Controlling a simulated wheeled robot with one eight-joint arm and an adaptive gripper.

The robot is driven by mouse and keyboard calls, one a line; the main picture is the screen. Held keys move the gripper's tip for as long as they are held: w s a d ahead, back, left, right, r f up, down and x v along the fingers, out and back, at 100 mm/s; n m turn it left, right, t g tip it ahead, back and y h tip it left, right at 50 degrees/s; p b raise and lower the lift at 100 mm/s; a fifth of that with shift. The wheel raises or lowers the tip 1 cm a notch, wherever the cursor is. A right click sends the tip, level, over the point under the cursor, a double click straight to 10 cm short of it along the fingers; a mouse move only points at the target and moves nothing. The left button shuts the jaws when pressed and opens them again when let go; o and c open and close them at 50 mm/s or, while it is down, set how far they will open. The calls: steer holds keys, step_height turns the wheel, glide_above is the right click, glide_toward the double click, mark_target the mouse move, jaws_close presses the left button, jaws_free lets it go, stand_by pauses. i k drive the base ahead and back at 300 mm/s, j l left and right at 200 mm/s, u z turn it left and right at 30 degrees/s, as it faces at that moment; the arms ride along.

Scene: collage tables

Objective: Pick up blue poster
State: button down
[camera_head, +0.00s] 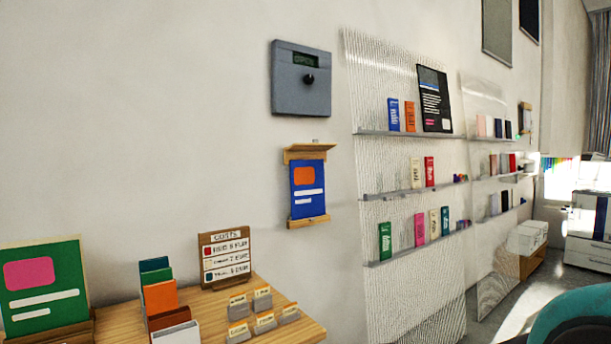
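A blue poster (307,202) with an orange block and white lines hangs upright on the wall in the head view. It sits in a wooden holder (308,222) with a ledge below it and a small wooden shelf piece above it. My gripper is not in view.
A wooden table (220,303) stands at the lower left with a green poster (45,309), a card rack (160,297), a costs sign (226,268) and several small cards. A grey wall box (300,92) is above the poster. Wire panels with shelves (412,192) are to the right. A teal rounded thing (575,318) is at the lower right.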

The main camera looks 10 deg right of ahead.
mark_target(307, 177)
steer(key=u, duration=1.6)
steer(key=l+z, duration=0.1)
steer(key=z, duration=1.75)
steer(key=i+l+z, duration=0.3)
steer(key=i+l, duration=0.5)
steer(key=l, duration=0.15)
steer(key=i+u, duration=0.35)
steer(key=i, duration=0.15)
steer(key=i+l+u, duration=0.3)
steer(key=i, duration=0.2)
steer(key=i+u, duration=0.4)
steer(key=i+l+u, duration=0.15)
steer(key=u, duration=0.3)
steer(key=i, duration=0.05)
